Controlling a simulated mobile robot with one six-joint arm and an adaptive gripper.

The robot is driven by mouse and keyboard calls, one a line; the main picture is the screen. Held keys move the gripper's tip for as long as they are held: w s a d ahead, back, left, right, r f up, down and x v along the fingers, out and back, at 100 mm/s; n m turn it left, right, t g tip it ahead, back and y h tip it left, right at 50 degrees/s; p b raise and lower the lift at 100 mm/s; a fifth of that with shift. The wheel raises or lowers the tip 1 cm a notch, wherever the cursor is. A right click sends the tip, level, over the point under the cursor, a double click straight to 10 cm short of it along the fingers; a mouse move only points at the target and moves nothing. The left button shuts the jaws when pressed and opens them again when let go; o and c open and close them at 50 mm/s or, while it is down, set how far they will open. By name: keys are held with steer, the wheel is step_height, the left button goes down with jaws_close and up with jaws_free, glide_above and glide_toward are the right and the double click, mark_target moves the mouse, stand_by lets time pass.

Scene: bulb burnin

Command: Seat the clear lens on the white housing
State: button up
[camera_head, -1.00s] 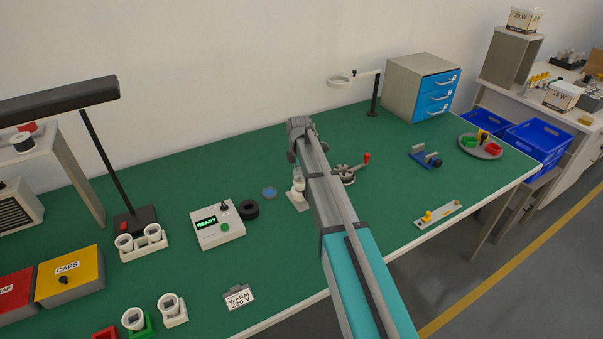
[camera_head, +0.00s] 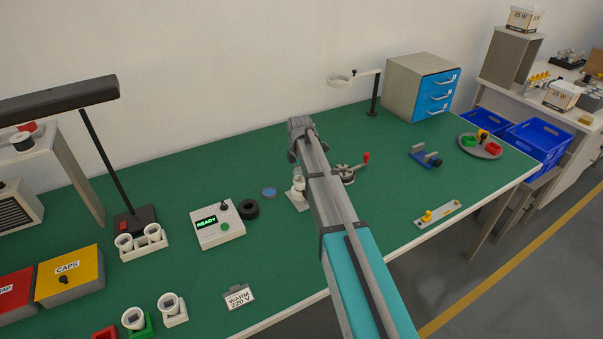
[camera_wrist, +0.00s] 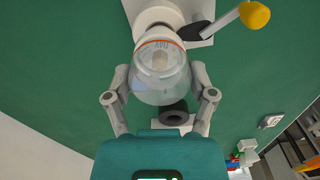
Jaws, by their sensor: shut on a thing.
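The clear lens (camera_wrist: 158,80) is a see-through dome between the two fingers of my gripper (camera_wrist: 160,96), which is shut on it. The white housing (camera_wrist: 158,18) is beyond the lens in the wrist view, with an orange ring (camera_wrist: 160,41) near where they meet. The two are in line and look in contact; I cannot tell whether the lens is fully seated. In the head view, my gripper (camera_head: 297,158) points down over the lens (camera_head: 298,173), above the upright housing (camera_head: 299,187). My arm partly hides this spot.
The housing stands on a pale base with a yellow-knobbed lever (camera_wrist: 254,15) beside it. A black ring (camera_head: 248,209) and a READY tester (camera_head: 217,226) are to the left. A red-handled metal fixture (camera_head: 346,172) is close on the right. Green bench surface is clear behind.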

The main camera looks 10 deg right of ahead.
steer(key=shift+f+b, duration=0.6)
stand_by(0.8)
steer(key=o, duration=0.7)
steer(key=shift+c, duration=0.2)
steer(key=shift+r, duration=0.15)
